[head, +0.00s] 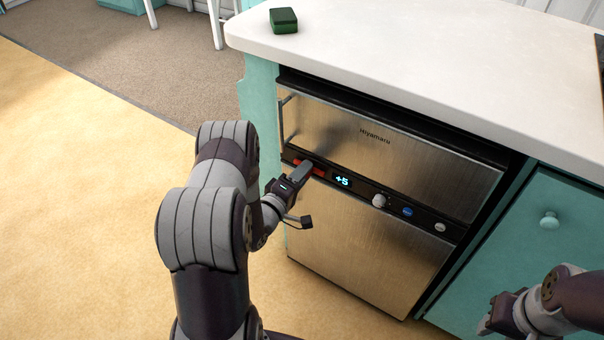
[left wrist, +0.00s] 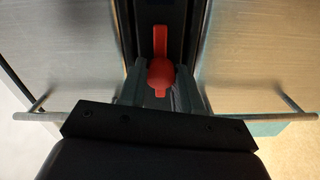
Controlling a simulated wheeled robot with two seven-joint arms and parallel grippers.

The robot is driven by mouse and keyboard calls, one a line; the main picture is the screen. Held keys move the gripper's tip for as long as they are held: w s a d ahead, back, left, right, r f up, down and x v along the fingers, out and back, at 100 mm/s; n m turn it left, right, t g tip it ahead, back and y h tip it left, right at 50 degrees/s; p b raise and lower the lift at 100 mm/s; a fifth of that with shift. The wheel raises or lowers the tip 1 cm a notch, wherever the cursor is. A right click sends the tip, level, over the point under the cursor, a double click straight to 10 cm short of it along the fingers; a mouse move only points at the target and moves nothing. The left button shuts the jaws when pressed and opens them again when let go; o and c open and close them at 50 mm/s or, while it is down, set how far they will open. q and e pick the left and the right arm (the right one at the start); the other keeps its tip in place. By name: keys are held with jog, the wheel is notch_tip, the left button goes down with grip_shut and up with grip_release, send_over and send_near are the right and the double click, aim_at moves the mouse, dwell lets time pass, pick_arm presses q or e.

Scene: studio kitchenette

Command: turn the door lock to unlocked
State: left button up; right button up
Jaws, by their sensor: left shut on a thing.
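The door lock (head: 319,172) is a red handle on the dark control strip between the two steel doors of the under-counter appliance. In the left wrist view the lock (left wrist: 160,70) has a round middle and a narrow bar lying lengthwise along the strip. My left gripper (head: 303,171) is at the strip's left end, shut on the lock. In the left wrist view its two fingers (left wrist: 159,86) stand on either side of the round middle. The fingers hide part of the lock in the head view. My right gripper (head: 490,318) is low at the right, away from the appliance, its fingers unclear.
The strip also holds a lit display (head: 342,181), a pale knob (head: 379,201) and buttons. The steel doors (head: 365,250) have bar handles near my left gripper. A white counter (head: 420,60) overhangs above, with a green block (head: 283,20). A teal cabinet (head: 560,255) stands right.

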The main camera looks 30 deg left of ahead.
pick_arm(q)
jog(key=o, duration=1)
jog(key=shift+o, duration=0.2)
jog(key=shift+s, duration=0.15)
jog(key=s+a+p, duration=0.1)
jog(key=s+p, duration=0.1)
jog(key=s, duration=1)
jog(key=shift+s, duration=0.2)
